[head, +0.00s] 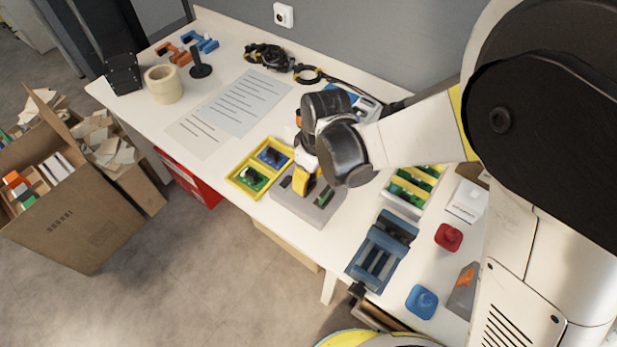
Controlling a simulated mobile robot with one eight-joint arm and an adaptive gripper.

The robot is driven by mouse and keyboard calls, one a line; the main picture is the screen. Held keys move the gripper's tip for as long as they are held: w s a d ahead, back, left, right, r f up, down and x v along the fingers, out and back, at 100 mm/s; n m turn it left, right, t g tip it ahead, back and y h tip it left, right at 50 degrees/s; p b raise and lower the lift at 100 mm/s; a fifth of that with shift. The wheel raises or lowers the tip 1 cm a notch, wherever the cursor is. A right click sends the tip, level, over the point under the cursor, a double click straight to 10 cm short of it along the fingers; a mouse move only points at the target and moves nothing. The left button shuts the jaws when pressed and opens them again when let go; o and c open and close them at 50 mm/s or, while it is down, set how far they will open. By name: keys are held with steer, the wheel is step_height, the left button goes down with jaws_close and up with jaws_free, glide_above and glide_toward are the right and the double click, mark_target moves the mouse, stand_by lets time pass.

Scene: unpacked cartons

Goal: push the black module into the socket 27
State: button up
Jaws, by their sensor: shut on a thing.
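My gripper (302,183) points down over the grey socket block (292,207) near the front edge of the table. Its yellow finger reaches down to the top of the block. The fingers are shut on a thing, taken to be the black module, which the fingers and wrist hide. I cannot tell how deep it sits or read any socket number. A dark slot shows on the block to the left of the finger, and a green piece (324,197) sits in the block to the right.
A yellow tray (240,184) with blue and green boards stands close left of the block. Paper sheets (235,105) lie behind left.

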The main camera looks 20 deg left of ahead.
steer(key=shift+f+b, duration=0.3)
steer(key=shift+b, duration=0.05)
stand_by(0.4)
steer(key=o, duration=1)
steer(key=shift+r, duration=0.1)
steer(key=r, duration=0.4)
steer(key=d+r, duration=0.1)
steer(key=r, duration=0.7)
steer(key=shift+s+d, duration=0.25)
steer(key=shift+d, duration=0.05)
